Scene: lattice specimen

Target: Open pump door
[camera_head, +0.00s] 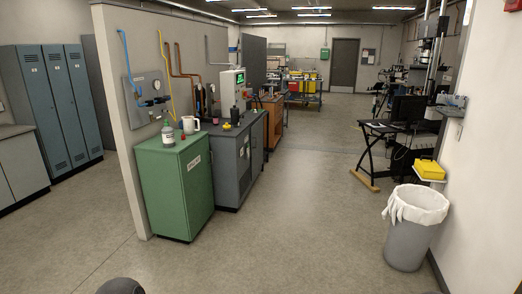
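A green cabinet (172,190) stands against the end of a grey partition wall. Its right-facing front is a closed panel with a white label (194,162), too small to read. A grey cabinet (226,165) stands just behind it, with closed doors on its right side. I cannot tell which of these fronts is the pump door. Neither of my grippers is in view.
A bottle (168,133) and a white mug (187,124) stand on the cabinet tops. The floor (300,215) in front of the cabinets is clear. A grey bin (408,245) and black desk (385,127) stand at the right. Blue lockers (50,100) line the left.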

